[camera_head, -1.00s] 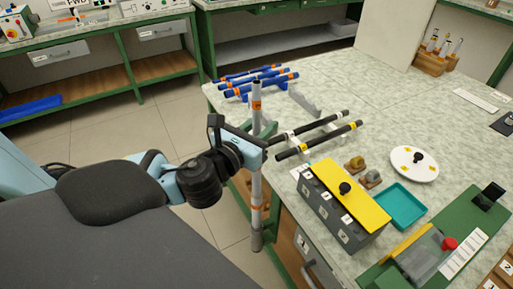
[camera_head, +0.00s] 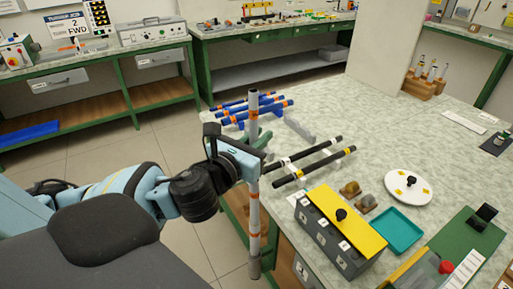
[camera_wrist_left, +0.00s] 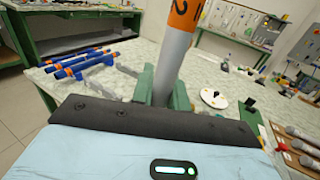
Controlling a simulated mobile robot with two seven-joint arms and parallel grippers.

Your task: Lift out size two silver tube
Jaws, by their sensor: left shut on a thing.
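A long silver tube (camera_head: 253,213) with orange bands stands upright at the table's front left edge. My left gripper (camera_head: 254,160) is shut around it at about its middle. In the left wrist view the silver tube (camera_wrist_left: 172,62) rises between the green fingers (camera_wrist_left: 163,88), and its orange band carries a "2". The tube's lower end hangs beside the table edge, above the floor. My right gripper is not in view.
Blue tubes with orange bands (camera_head: 262,108) lie on a rack at the back left of the table. Black tubes (camera_head: 315,167) lie on supports nearer. A grey box with a yellow lid (camera_head: 340,225), a teal tray (camera_head: 398,230) and a white disc (camera_head: 410,188) stand to the right.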

